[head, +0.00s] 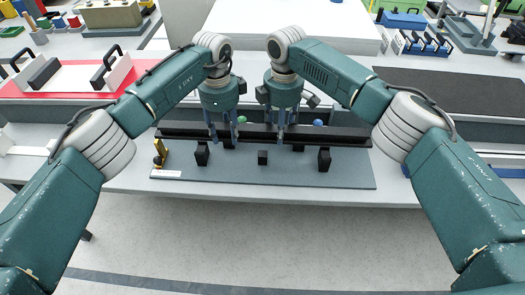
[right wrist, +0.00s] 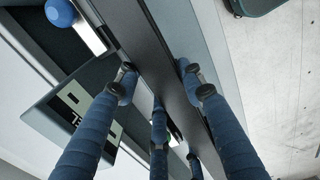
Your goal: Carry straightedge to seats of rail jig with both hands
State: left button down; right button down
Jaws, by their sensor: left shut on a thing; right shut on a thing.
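The straightedge (head: 342,136) is a long black bar lying left to right in the head view. It also runs diagonally through the right wrist view (right wrist: 182,78). My left gripper (head: 222,138) is shut on it left of its middle. My right gripper (head: 281,136) is shut on it near the middle, with blue fingers on both sides in the right wrist view (right wrist: 157,84). The rail jig (head: 235,178) is a grey plate with several black seats, such as one at the front right (head: 324,161). The bar appears above the jig's far part; its exact height is unclear.
A yellow piece (head: 160,153) stands at the jig's left end. A red mat (head: 60,78) with a white-sided fixture lies at left, a dark mat (head: 450,95) at right.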

aim_at(227, 141)
pick_arm(q)
jog(key=shift+d, duration=0.1)
pick_arm(e)
jog(key=shift+r, duration=0.1)
